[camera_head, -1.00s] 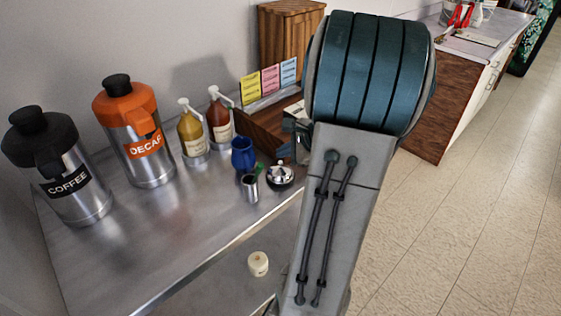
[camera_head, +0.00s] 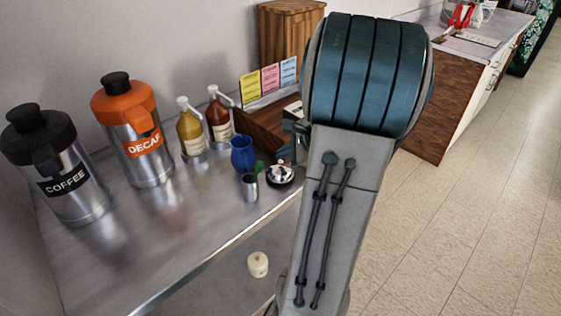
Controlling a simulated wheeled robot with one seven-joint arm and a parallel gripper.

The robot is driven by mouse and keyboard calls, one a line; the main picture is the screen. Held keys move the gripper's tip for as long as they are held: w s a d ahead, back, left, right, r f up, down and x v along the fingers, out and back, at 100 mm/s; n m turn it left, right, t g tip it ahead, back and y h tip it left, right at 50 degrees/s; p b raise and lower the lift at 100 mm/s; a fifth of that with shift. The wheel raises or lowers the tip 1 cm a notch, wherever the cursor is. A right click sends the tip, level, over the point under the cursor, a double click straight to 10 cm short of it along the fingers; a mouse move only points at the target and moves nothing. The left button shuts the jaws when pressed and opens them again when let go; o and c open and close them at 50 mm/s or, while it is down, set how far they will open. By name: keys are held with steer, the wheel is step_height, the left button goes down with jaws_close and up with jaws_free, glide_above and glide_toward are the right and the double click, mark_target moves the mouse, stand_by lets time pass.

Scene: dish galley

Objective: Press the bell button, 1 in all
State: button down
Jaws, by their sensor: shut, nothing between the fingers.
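The bell (camera_head: 280,175) is a small silver dome on a dark round base. It stands on the steel counter near its front edge, just left of my arm. My gripper (camera_head: 291,148) shows only in part, at the left side of my arm link, above and very close to the bell. It is shut and empty. My arm hides much of it, and I cannot tell whether the fingertips touch the bell's top.
Left of the bell stand a steel cup (camera_head: 250,188) with something green and a blue pitcher (camera_head: 242,155). A white jar (camera_head: 258,265) is on the shelf below.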

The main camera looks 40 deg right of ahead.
steer(key=shift+f+b, duration=0.5)
steer(key=shift+b, duration=0.05)
stand_by(0.5)
stand_by(0.4)
steer(key=shift+r+p, duration=0.7)
steer(key=shift+r, duration=0.25)
step_height(320, 180, up, 5)
steer(key=p, duration=0.3)
steer(key=shift+p, duration=0.35)
stand_by(0.4)
